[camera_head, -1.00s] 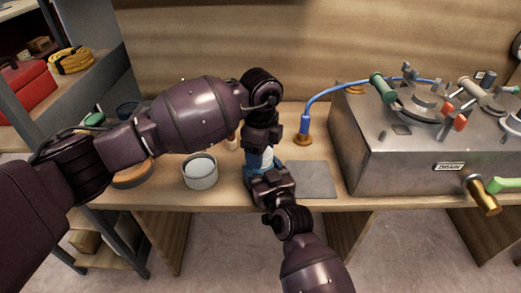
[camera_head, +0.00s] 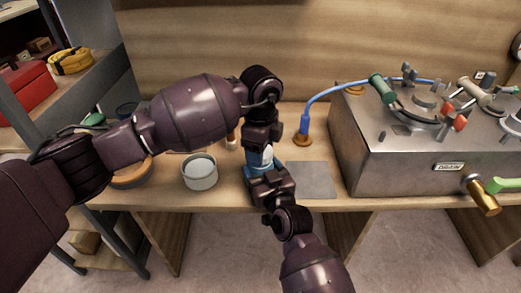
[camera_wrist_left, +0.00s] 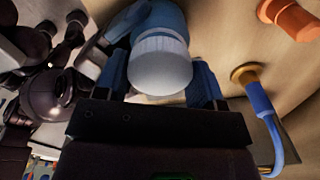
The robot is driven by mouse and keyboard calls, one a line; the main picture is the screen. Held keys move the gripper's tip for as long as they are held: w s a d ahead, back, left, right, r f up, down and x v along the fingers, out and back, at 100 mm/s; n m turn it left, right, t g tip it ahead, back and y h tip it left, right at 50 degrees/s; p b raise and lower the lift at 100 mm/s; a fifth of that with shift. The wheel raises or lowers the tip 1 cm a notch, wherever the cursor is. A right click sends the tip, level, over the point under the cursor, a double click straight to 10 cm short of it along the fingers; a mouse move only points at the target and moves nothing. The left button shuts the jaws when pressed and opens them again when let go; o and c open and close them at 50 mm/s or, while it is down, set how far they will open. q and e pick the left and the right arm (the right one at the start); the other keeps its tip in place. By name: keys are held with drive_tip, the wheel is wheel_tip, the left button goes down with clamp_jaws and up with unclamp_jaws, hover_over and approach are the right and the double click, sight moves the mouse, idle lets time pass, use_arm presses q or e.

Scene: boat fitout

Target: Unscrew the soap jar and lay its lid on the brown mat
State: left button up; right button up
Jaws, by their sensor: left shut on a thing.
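The soap jar stands at the bench's front, mostly hidden between my two grippers. Its white, ribbed round lid (camera_wrist_left: 160,65) shows between the blue fingers of my left gripper (camera_wrist_left: 160,85) in the left wrist view. The left gripper (camera_head: 264,148) comes down from above and is shut on the lid. Blue shapes beyond the lid hide most of the jar body. My right gripper (camera_head: 266,172) reaches in from the front at the jar; its fingers are largely hidden. A flat greyish mat (camera_head: 312,181) lies right of the jar; I make out no clearly brown mat.
A white open tub (camera_head: 200,173) stands left of the grippers, and a wooden bowl (camera_head: 131,178) further left. A blue hose on a brass base (camera_head: 301,138) is behind right. A metal box with valves (camera_head: 420,155) fills the right side.

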use_arm(q)
drive_tip(key=shift+r, duration=0.25)
drive_tip(key=shift+r, duration=0.4)
drive_tip(key=shift+r, duration=0.2)
drive_tip(key=shift+r, duration=1.95)
use_arm(e)
drive_tip(key=o, duration=1.8)
